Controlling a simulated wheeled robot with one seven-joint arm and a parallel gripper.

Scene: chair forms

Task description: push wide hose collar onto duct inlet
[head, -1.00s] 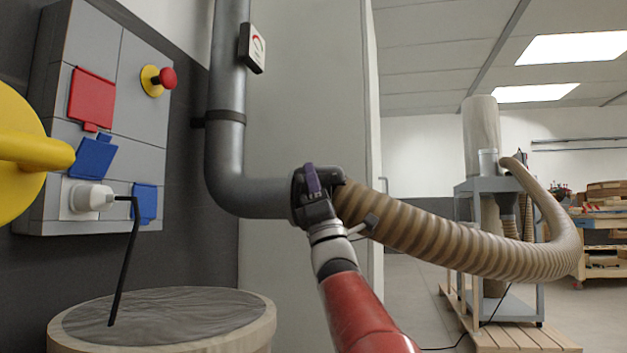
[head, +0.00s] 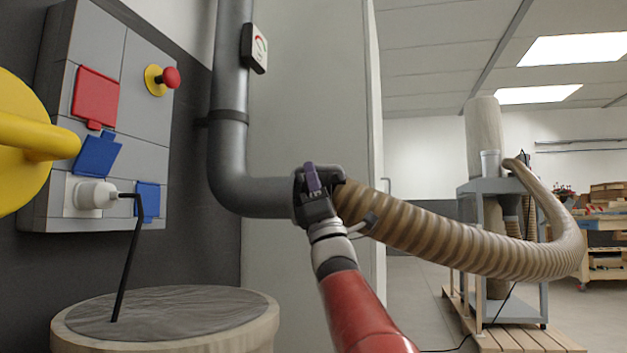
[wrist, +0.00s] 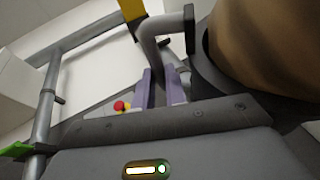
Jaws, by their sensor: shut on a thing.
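The grey duct (head: 262,197) comes down the wall, bends, and runs right to its open end, the inlet, at my gripper. The tan ribbed hose (head: 430,226) ends in a dark collar (head: 334,177), lined up with the duct end. My gripper (head: 313,180), with purple fingers, partly hides the joint, so I cannot tell how far the collar overlaps the duct. In the wrist view, the purple fingers (wrist: 162,88) are shut on a grey bent handle (wrist: 150,45) beside the dark collar (wrist: 212,82). The hose (wrist: 275,40) fills the upper right.
A wall panel (head: 130,62) with red and blue covers and a red button is at left, near a yellow form (head: 22,140). A round drum (head: 165,318) stands below. The hose runs right to a grey stand (head: 515,230). A pale panel is behind the duct.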

